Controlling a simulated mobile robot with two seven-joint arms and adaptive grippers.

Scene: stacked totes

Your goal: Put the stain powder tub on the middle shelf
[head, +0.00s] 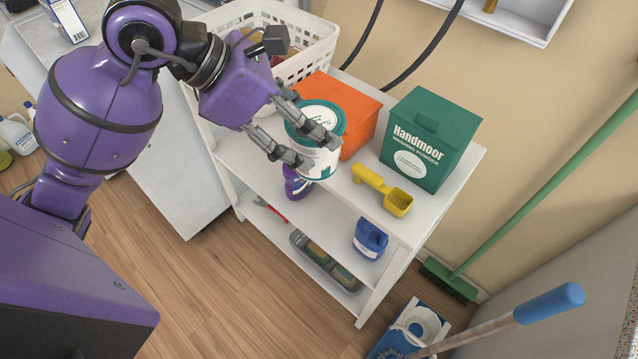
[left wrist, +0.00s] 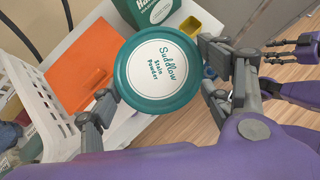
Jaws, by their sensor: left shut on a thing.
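My right gripper (left wrist: 290,49) shows in the left wrist view, open and empty.
The unit's top holds a white basket (head: 302,25), an orange box (head: 362,112), a green Handmoor box (head: 430,140) and a yellow scoop (head: 382,190). A green broom (head: 545,195) leans at the right.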

